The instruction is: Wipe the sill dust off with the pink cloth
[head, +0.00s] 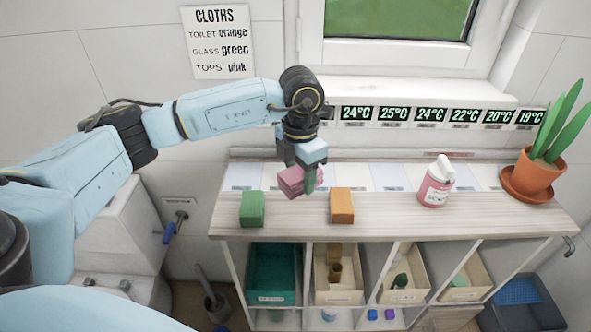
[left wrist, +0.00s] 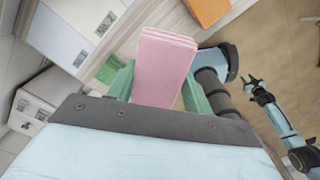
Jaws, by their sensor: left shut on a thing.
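My left gripper (head: 308,178) is shut on the pink cloth (head: 293,181), a folded block held above the wooden counter. In the left wrist view the pink cloth (left wrist: 163,68) stands out between the green fingers. The white window sill (head: 420,91) runs under the window, behind and above the gripper, above a row of temperature displays. I cannot make out dust on it. In the left wrist view my right gripper (left wrist: 252,84) is small at the right, its fingers apart and nothing seen between them. It is outside the head view.
On the counter (head: 385,218) stand a green cloth (head: 252,209), an orange cloth (head: 342,206), a pink bottle (head: 436,183) and a potted plant (head: 540,165) at the right end. A cloth sign (head: 219,42) hangs on the wall. Bins (head: 273,273) fill the shelves below.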

